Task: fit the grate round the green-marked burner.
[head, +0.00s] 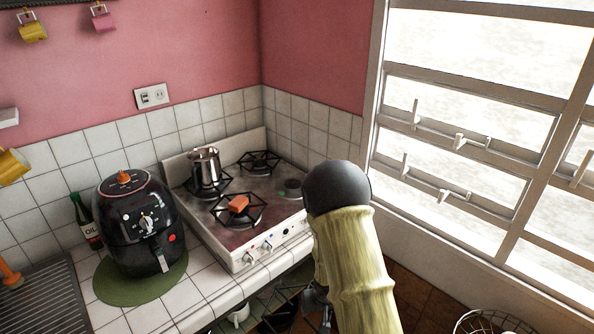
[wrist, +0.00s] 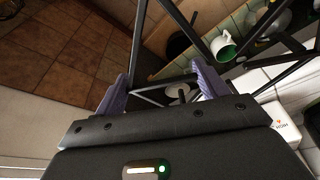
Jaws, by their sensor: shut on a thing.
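The stove (head: 245,238) stands in the corner against the tiled wall. The green-marked burner (head: 290,187) is at its right side and has no grate round it; my arm partly blocks the area to its right. My gripper (wrist: 163,85) has purple fingers and is shut on the black grate (wrist: 137,42), whose thin bars spread out past the fingers. In the head view the held grate (head: 284,297) shows as dark bars low in front of the counter, left of my arm. My gripper is mostly hidden there behind my arm.
A steel pot (head: 204,166) stands on the back left grate, and an orange block (head: 238,203) lies on the front left grate. Another grate (head: 259,160) is at the back right. A black air fryer (head: 138,222) stands left of the stove. A green-and-white mug (wrist: 224,47) sits below the counter.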

